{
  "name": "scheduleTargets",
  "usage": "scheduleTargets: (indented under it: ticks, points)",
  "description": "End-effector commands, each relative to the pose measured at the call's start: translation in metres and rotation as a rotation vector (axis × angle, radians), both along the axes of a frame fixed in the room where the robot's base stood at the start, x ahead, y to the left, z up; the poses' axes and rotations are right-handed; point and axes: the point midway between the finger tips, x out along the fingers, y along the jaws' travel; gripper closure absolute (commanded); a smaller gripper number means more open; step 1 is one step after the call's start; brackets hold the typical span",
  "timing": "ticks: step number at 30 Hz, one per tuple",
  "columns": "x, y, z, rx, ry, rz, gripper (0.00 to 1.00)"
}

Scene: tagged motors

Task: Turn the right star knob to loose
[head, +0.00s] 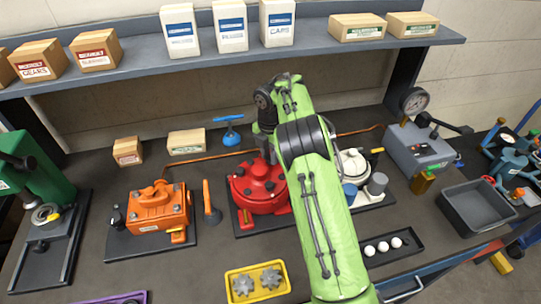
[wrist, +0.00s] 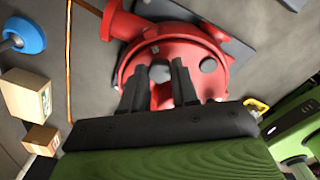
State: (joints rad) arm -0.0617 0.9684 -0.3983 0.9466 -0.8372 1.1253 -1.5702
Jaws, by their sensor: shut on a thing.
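The red round motor housing (head: 258,190) sits on a dark plate in the middle of the bench, partly covered by my arm. In the wrist view the red housing (wrist: 200,88) fills the upper middle. My gripper (wrist: 159,67) reaches down onto the housing. Its two black fingers stand on either side of a small grey knob (wrist: 160,74) and are shut on it. Another grey knob (wrist: 208,65) shows just right of the fingers, apart from them. I cannot read any tag or knob setting.
An orange motor (head: 158,208) stands to the left, and a white motor (head: 352,165) close on the right. A yellow tray (head: 236,287) with grey gears lies in front. A grey bin (head: 478,208) is at the right.

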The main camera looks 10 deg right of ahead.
Motion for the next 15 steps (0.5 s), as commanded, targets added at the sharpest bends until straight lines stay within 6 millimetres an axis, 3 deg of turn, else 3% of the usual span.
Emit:
scheduleTargets:
  ticks: [1,15]
  points:
    - [-0.0026,0.0,-0.0067,0.0,0.015,0.045,1.0]
    - [-0.0026,-0.0003,-0.006,0.002,0.015,0.491,1.0]
